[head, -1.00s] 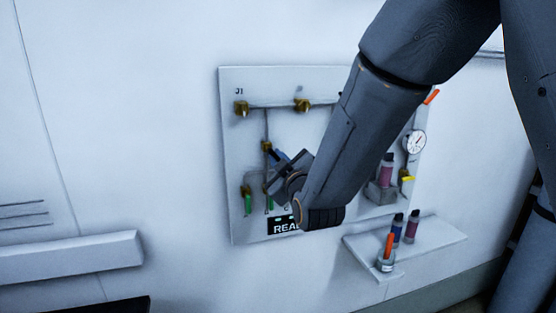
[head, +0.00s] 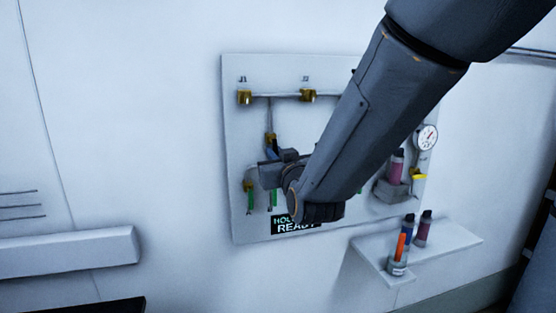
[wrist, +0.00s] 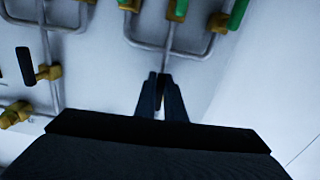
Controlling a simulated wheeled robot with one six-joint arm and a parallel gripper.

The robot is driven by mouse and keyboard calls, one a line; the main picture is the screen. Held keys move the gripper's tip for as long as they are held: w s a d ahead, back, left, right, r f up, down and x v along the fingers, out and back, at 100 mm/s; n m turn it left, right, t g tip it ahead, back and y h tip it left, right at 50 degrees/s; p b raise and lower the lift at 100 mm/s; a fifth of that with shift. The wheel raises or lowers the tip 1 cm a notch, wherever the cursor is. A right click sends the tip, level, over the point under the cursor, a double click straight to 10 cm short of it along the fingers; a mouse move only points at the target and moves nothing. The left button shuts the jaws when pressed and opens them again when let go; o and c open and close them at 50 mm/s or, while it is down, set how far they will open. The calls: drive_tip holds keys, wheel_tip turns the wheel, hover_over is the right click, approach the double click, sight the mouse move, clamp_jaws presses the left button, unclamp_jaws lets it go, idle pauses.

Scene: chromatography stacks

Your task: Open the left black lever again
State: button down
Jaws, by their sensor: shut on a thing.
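My gripper (head: 279,157) is at the left part of the white wall panel, just below a brass valve (head: 270,138) on a vertical pipe. In the wrist view my gripper (wrist: 161,97) has its two dark fingers close together, shut on the left black lever, a dark sliver (wrist: 161,84) between them. The lever is mostly hidden, so its exact angle cannot be told. Another black lever (wrist: 25,65) on a brass fitting shows at the left of the wrist view; my arm hides it in the head view.
Green levers (head: 251,200) hang low on the panel, close to my gripper. Brass valves (head: 245,97) line the top. A gauge (head: 427,137) and a shelf (head: 440,241) with vials are at the right.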

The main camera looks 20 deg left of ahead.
drive_tip(key=shift+a+m, duration=0.1)
drive_tip(key=shift+m, duration=0.4)
drive_tip(key=c, duration=1.8)
unclamp_jaws()
drive_tip(key=shift+c, duration=0.2)
drive_tip(key=shift+s+b, duration=0.2)
drive_tip(key=shift+b, duration=0.1)
drive_tip(key=b+v, duration=0.1)
drive_tip(key=v, duration=0.6)
drive_tip(key=shift+s, duration=0.25)
drive_tip(key=shift+d+f, duration=0.1)
drive_tip(key=shift+d, duration=0.2)
